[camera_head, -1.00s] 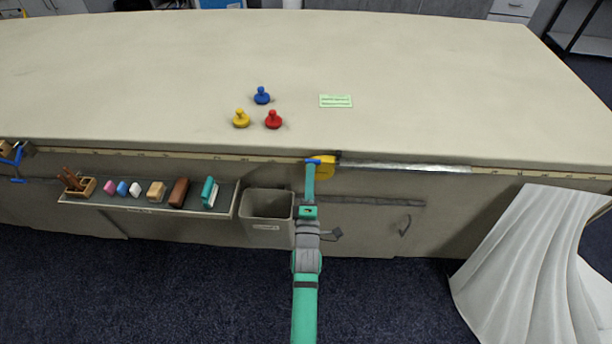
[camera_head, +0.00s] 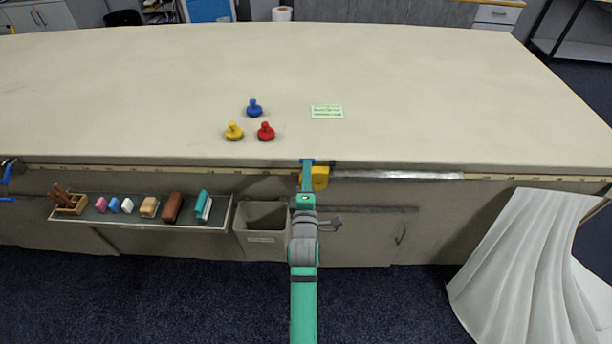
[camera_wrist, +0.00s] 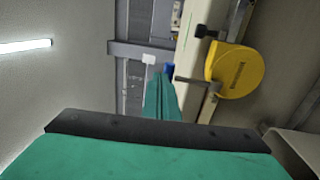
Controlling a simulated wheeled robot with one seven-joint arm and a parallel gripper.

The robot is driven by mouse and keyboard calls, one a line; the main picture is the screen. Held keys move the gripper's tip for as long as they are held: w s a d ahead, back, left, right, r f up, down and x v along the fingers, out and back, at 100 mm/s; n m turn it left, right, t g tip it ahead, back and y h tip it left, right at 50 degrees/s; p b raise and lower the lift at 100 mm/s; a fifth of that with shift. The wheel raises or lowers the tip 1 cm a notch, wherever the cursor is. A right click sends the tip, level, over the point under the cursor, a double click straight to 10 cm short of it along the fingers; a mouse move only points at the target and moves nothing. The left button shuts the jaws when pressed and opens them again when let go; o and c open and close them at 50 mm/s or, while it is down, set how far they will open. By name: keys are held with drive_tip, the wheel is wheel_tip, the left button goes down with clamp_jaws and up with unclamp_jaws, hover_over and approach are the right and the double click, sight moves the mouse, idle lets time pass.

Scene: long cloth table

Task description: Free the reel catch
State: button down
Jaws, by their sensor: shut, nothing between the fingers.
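The yellow reel (camera_head: 320,178) sits at the table's front edge, just right of my gripper (camera_head: 307,162). In the wrist view the reel (camera_wrist: 236,70) is a round yellow case with dark lettering. A small black catch-like part (camera_wrist: 205,32) stands out beside it; I cannot tell whether it is locked. My gripper's blue tip also shows in the wrist view (camera_wrist: 169,70), left of the reel and apart from the black part. My gripper is shut and empty. In the head view it partly hides the reel's left side.
A metal strip (camera_head: 400,175) runs right from the reel along the edge. Below left are a shelf of erasers and blocks (camera_head: 150,222) and a grey bin (camera_head: 262,238). Blue, yellow and red (camera_head: 266,132) knobbed pieces and a green card (camera_head: 327,112) lie on the table. White cloth (camera_head: 530,260) hangs right.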

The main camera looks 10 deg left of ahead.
drive_tip(key=shift+w+a+r, duration=0.1)
drive_tip(key=shift+w+r, duration=0.05)
drive_tip(key=shift+w, duration=0.1)
drive_tip(key=shift+r, duration=0.1)
idle(0.4)
drive_tip(key=s+d+r, duration=0.2)
drive_tip(key=s, duration=1.1)
drive_tip(key=shift+s+r, duration=0.3)
drive_tip(key=shift+s, duration=0.05)
drive_tip(key=s+d+f+m+g+h, duration=0.1)
drive_tip(key=s+d+f+m, duration=0.3)
drive_tip(key=s, duration=0.6)
drive_tip(key=s+d+f+m+g+h, duration=0.1)
drive_tip(key=s+d+f+m, duration=0.1)
drive_tip(key=s+f+m, duration=0.6)
drive_tip(key=s+d+r+m+g, duration=0.1)
drive_tip(key=s+m, duration=0.3)
drive_tip(key=s, duration=0.5)
drive_tip(key=s+d+r+m+h, duration=0.1)
drive_tip(key=s+d+m, duration=0.2)
drive_tip(key=s, duration=0.7)
drive_tip(key=shift+s+r+m+g, duration=0.25)
drive_tip(key=shift+m+g, duration=0.15)
drive_tip(key=shift+m, duration=0.1)
